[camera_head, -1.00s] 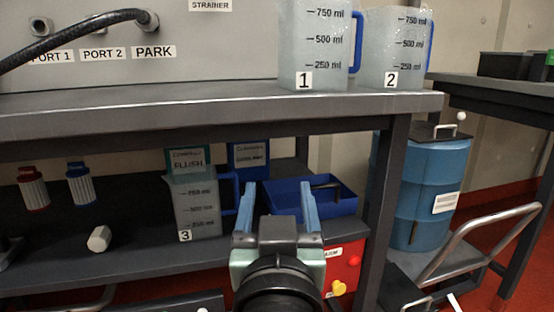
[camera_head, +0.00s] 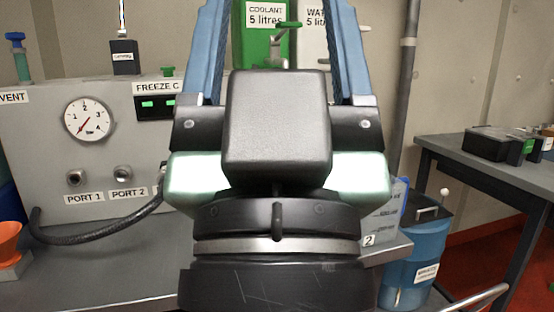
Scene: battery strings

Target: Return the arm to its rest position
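My gripper (camera_head: 278,15) is large in the middle of the head camera view, pointing up and away from me. Its two blue fingers stand wide apart, and their tips run out of the top of the picture. No held object shows between the visible parts of the fingers. The gripper and wrist hide much of the bench top and the middle of the panel behind.
A grey panel (camera_head: 40,125) with a gauge (camera_head: 88,119) and a black hose (camera_head: 95,232) stands left on the bench (camera_head: 130,270). Behind are a green coolant can (camera_head: 262,50) and a white water can (camera_head: 318,45). A jug (camera_head: 393,215), blue drum (camera_head: 410,265) and side table (camera_head: 490,165) are right.

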